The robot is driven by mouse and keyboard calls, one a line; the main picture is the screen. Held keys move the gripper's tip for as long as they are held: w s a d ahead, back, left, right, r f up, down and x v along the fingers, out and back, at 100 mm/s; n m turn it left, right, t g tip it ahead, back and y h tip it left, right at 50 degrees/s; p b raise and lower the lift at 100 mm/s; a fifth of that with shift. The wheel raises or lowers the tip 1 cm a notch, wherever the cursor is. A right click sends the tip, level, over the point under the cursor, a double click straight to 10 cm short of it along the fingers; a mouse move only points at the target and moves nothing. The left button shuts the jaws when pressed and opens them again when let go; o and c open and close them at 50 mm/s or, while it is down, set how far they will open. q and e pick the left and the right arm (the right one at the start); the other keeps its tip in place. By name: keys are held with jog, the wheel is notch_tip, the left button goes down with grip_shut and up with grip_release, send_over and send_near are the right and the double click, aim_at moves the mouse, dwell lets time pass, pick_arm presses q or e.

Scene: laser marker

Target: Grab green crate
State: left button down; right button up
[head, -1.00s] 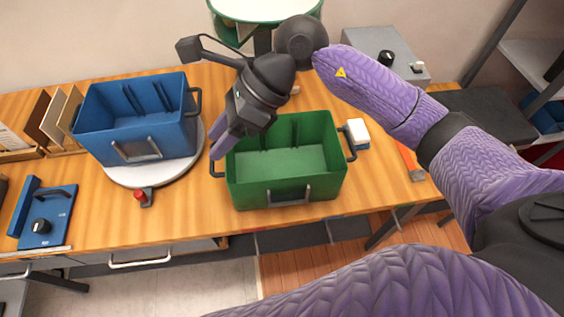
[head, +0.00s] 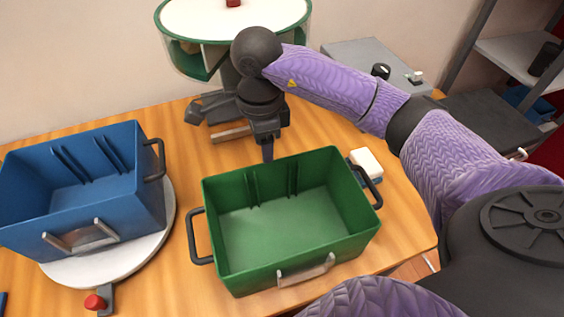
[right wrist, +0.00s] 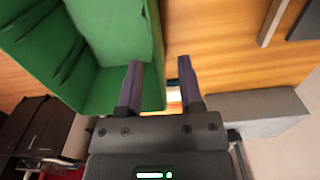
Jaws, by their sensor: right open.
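The green crate (head: 305,230) stands open and empty on the wooden table, with a dark handle at its left and right ends and a grey handle on its front. My right gripper (head: 268,152) points down at the crate's far rim, a little left of its middle. In the right wrist view the right gripper (right wrist: 159,78) is open; one finger overlaps the green crate (right wrist: 105,85) and the other shows over the table beside it. Whether a finger touches the crate, I cannot tell. My left gripper is not in view.
A blue crate (head: 90,205) sits on a round white plate (head: 140,250) at the left, with a red button (head: 95,302) in front. A white block (head: 366,160) lies by the right handle. A round green-edged stand (head: 185,60) and a grey box (head: 350,55) are behind.

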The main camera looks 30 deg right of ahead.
notch_tip(320, 180, down, 7)
jog(key=shift+s+d+b, duration=0.4)
jog(key=shift+r, duration=0.15)
grip_shut()
dwell(1.0)
